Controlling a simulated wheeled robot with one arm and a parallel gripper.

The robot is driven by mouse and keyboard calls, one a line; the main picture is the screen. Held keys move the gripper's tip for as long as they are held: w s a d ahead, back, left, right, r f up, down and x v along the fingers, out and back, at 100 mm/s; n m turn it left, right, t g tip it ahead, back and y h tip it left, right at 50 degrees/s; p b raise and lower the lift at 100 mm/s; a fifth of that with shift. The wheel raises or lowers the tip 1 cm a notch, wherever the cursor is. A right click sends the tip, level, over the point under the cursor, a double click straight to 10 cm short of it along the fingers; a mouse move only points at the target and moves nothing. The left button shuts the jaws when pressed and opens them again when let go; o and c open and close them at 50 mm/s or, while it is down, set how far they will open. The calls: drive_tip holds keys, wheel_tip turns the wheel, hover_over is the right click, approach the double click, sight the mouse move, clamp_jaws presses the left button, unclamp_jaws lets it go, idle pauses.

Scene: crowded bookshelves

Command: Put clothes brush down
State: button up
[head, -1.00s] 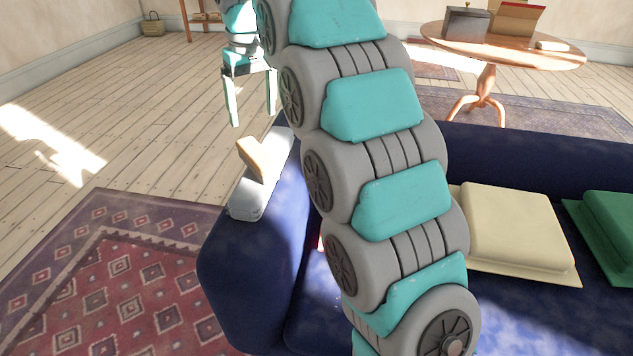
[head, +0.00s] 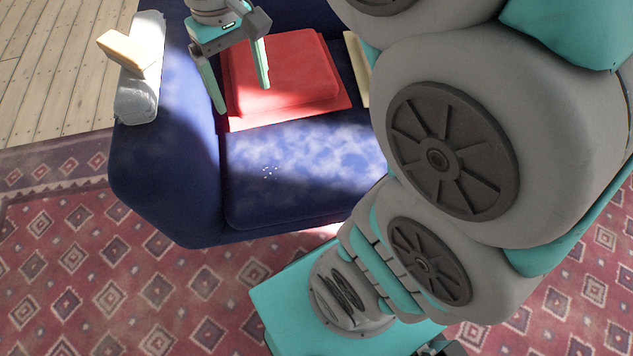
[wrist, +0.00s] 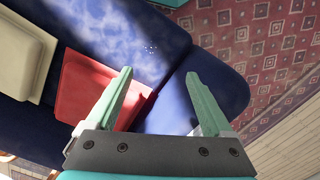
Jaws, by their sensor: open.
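A tan, block-like thing (head: 122,52), which looks like the clothes brush, lies tilted on a pale grey long object (head: 140,95) on top of the sofa's left arm. Its bristles cannot be made out. My gripper (head: 242,98) is open and empty, to the right of the brush, above the sofa near the red cushion. In the wrist view my gripper (wrist: 160,73) shows both fingers spread with nothing between them. The brush is not clearly seen in the wrist view.
The blue sofa (head: 290,165) has a red cushion (head: 300,75) at the seat's back and a clear front seat. A cream cushion (wrist: 22,55) shows in the wrist view. A patterned red rug (head: 120,280) lies in front, and wooden floor (head: 50,70) is beyond the sofa arm.

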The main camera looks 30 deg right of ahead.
drive_tip(key=s+d+f, duration=0.1)
drive_tip(key=s+f, duration=0.4)
drive_tip(key=s, duration=0.3)
drive_tip(key=s+d+f+m+g, duration=0.1)
drive_tip(key=s+f, duration=0.3)
drive_tip(key=s, duration=0.5)
drive_tip(key=shift+d+f+m, duration=0.3)
drive_tip(key=shift+d+f, duration=0.05)
drive_tip(key=shift+d, duration=0.35)
